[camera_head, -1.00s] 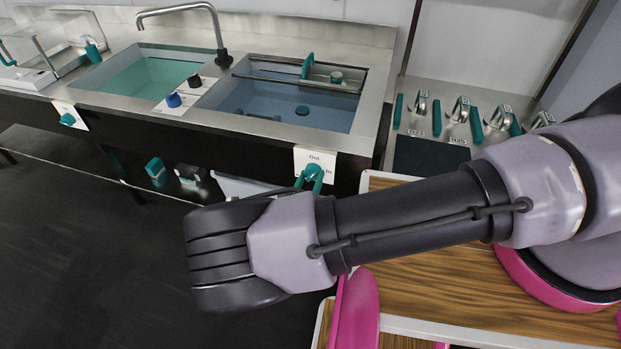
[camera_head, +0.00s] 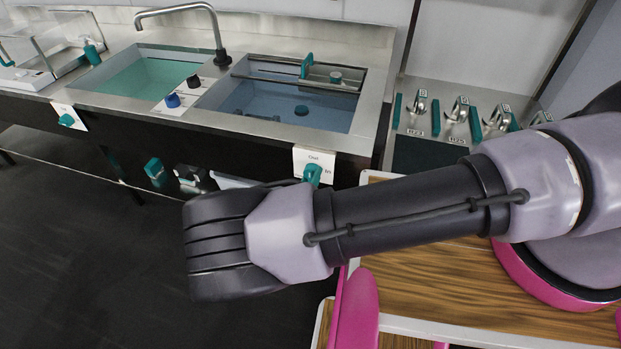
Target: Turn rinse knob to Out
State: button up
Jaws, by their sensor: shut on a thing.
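The rinse knob (camera_head: 312,174) is a teal handle on a white label plate (camera_head: 300,158) at the front right corner of the right sink. The plate reads "Out" above the knob and "In" to its right. The knob's lower part lies close to the upper edge of my forearm, and its exact angle is hard to read. My wrist and forearm cross the picture just below and in front of it. My gripper's jaws are hidden behind my arm; only a dark edge shows left of the knob, so contact with the knob cannot be seen.
The right sink (camera_head: 225,116) holds bluish water; the left basin (camera_head: 140,48) is greenish. Another teal knob (camera_head: 67,120) sits on the left sink front. A wood-topped cart (camera_head: 440,280) with pink parts stands below my arm. Hooks and teal handles (camera_head: 436,118) are at right. Dark floor is open at left.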

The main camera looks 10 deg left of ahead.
jog(key=o, duration=1.4)
jog(key=shift+c, duration=0.2)
jog(key=shift+s, duration=0.1)
jog(key=s, duration=1)
jog(key=shift+s+a, duration=0.3)
jog(key=shift+a, duration=0.15)
